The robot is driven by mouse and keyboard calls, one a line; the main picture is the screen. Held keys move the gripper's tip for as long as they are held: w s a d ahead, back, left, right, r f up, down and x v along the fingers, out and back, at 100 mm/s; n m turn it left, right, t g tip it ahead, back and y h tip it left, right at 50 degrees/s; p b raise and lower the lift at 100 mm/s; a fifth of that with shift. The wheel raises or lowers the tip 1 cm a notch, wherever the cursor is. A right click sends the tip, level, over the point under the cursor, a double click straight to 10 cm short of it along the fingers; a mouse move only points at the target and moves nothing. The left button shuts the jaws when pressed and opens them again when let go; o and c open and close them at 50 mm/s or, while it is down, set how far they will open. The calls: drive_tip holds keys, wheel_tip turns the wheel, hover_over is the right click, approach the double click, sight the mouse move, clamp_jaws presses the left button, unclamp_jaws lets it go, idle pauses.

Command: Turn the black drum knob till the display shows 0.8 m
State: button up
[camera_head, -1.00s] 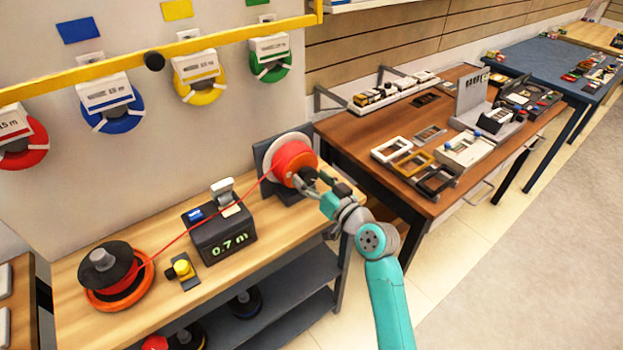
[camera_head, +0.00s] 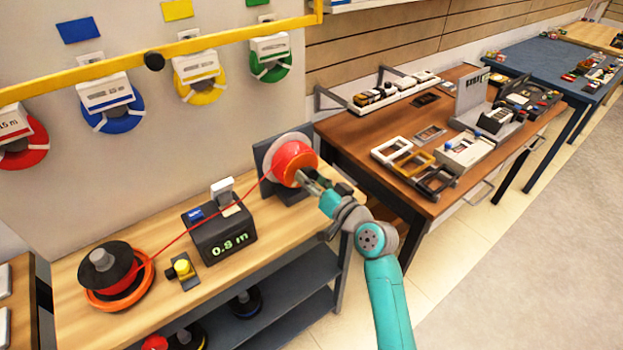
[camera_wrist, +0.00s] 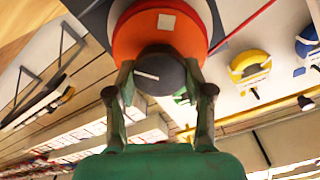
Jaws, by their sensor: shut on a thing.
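The black drum knob (camera_wrist: 158,72) shows in the wrist view at the front of the red-orange drum (camera_head: 294,160). My gripper (camera_head: 306,178) is at the drum's front, and in the wrist view its two fingers (camera_wrist: 158,82) are shut on the knob from both sides. In the head view the knob is mostly hidden by my gripper. The display (camera_head: 230,244) on the black box reads 0.8 m in green. A red line (camera_head: 198,225) runs from the drum through the box to the black and orange reel (camera_head: 108,278) at the left.
A yellow button (camera_head: 182,268) sits on a small plate between the reel and the box. Blue, yellow and green spools (camera_head: 200,80) hang on the wall under a yellow rail. A brown table (camera_head: 350,130) with frames and parts stands right of the bench.

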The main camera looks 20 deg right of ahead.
drive_tip(key=shift+m, duration=0.4)
drive_tip(key=o, duration=1.2)
drive_tip(key=shift+c, duration=0.2)
drive_tip(key=v, duration=1.2)
